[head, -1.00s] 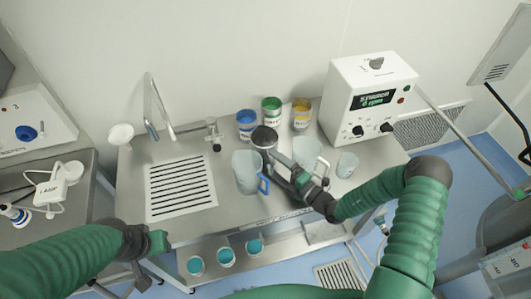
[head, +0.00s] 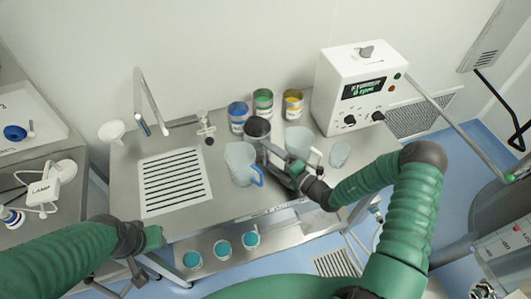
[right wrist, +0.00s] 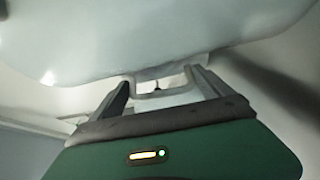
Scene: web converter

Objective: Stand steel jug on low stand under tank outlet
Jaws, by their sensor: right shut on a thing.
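The steel jug (head: 257,128), a grey cup with a dark opening, stands upright on the steel bench in the head view. My right gripper (head: 272,152) reaches it from the lower right and is shut on its handle. In the right wrist view, a pale loop handle (right wrist: 160,92) sits between the fingers, below a large pale, shiny body (right wrist: 150,35). My left gripper (head: 150,240) is at the bench's front left, away from the jug; its jaws are unclear. A large grey tank (head: 495,205) is at the right edge. I cannot make out its outlet or the low stand clearly.
A blue-handled pitcher (head: 241,160) and a clear jug (head: 299,140) stand close beside the gripper. A small beaker (head: 340,154), several paint cans (head: 263,102) and a white instrument box (head: 360,88) are nearby. Teal-filled cups (head: 222,250) stand on the lower shelf.

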